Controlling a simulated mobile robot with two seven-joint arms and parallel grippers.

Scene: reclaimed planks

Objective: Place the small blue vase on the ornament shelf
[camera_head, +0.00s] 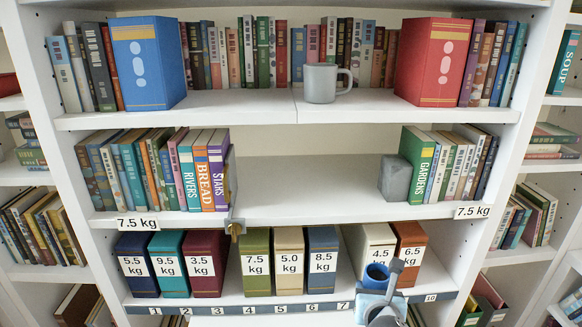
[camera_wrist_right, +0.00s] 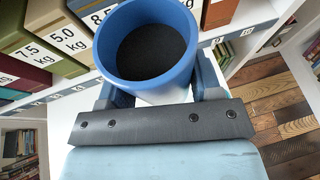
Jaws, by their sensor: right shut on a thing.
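The small blue vase (camera_head: 376,274) is held by my right gripper (camera_head: 381,290) at the lower right of the head view, in front of the lowest visible shelf. The vase also fills the upper middle of the right wrist view (camera_wrist_right: 150,86), its round dark mouth facing the camera. My right gripper (camera_wrist_right: 152,98) is shut on it; the fingers are partly hidden behind the vase. No label names the ornament shelf. The top shelf (camera_head: 230,103) bears a grey mug (camera_head: 320,83); the middle shelf (camera_head: 300,207) has a wide bare stretch. My left gripper is not in view.
On the middle shelf, books and a thin bookend (camera_head: 232,178) stand left of the gap, a grey stone block (camera_head: 396,179) right of it. A brass-coloured piece (camera_head: 235,229) hangs at its front edge. Weight-labelled boxes (camera_head: 257,262) fill much of the numbered lower shelf.

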